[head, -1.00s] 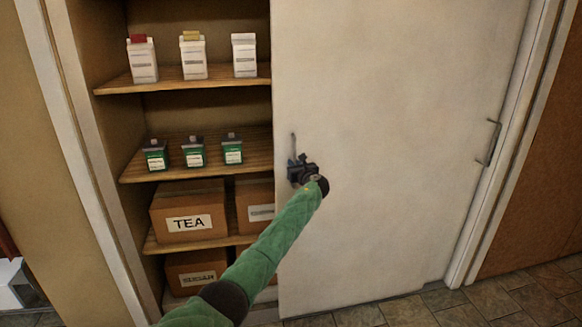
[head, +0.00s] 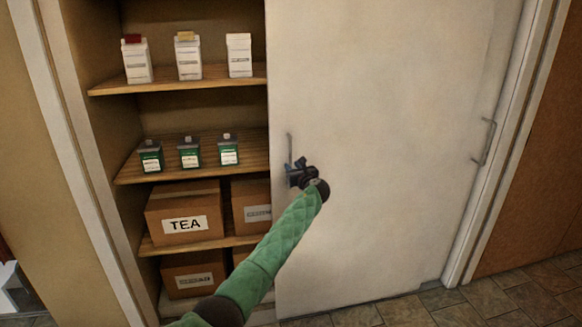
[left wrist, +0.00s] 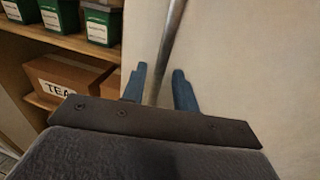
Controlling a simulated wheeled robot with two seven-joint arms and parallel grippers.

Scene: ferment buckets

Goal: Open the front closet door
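The white closet door (head: 385,150) covers the right part of the closet; the left part stands open to the shelves. A thin upright metal handle (head: 289,147) is near the door's left edge, and a second handle (head: 486,142) is near its right edge. My left gripper (head: 297,168) is at the lower part of the left handle. In the left wrist view its two blue fingers (left wrist: 160,88) are apart, with the handle bar (left wrist: 170,45) running between them and gaps visible beside it. The lower end of the bar is hidden behind the gripper. My right gripper is not in view.
Wooden shelves (head: 180,82) hold white cartons (head: 189,60), green containers (head: 190,155) and cardboard boxes, one marked TEA (head: 185,205). A white door frame (head: 505,160) stands at the right. The tiled floor (head: 410,308) before the door is clear.

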